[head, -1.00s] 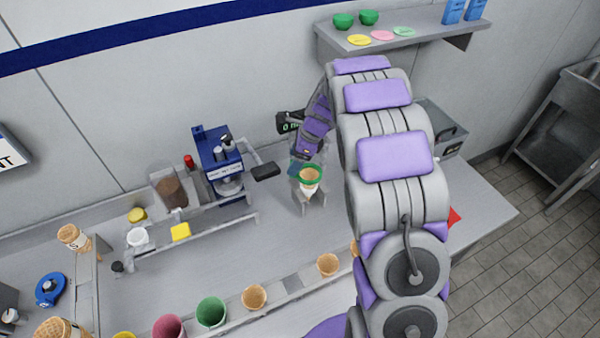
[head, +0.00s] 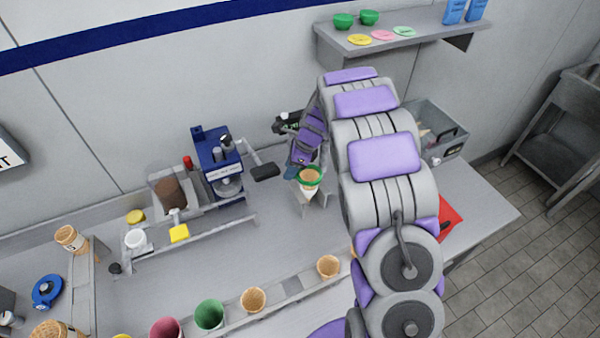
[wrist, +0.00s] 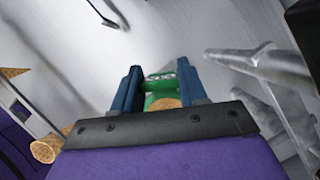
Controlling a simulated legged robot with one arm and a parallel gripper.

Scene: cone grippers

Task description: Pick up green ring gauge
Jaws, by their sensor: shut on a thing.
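The green ring gauge (head: 316,184) sits around the upper part of a waffle cone (head: 310,175) at a small metal stand in the middle of the counter. My gripper (head: 291,173) is at the ring's left side, partly hidden by my own arm. In the wrist view the two blue fingers of my gripper (wrist: 158,88) stand on either side of the green ring gauge (wrist: 160,84) and are shut on it. Part of the cone (wrist: 166,103) shows inside the ring, just above the dark gripper edge.
A blue machine (head: 217,160) stands to the left. A front rack holds cones (head: 328,266) and a green cup (head: 209,314). A wall shelf (head: 400,38) holds green bowls and coloured discs. A grey bin (head: 435,130) and red item (head: 447,217) lie right.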

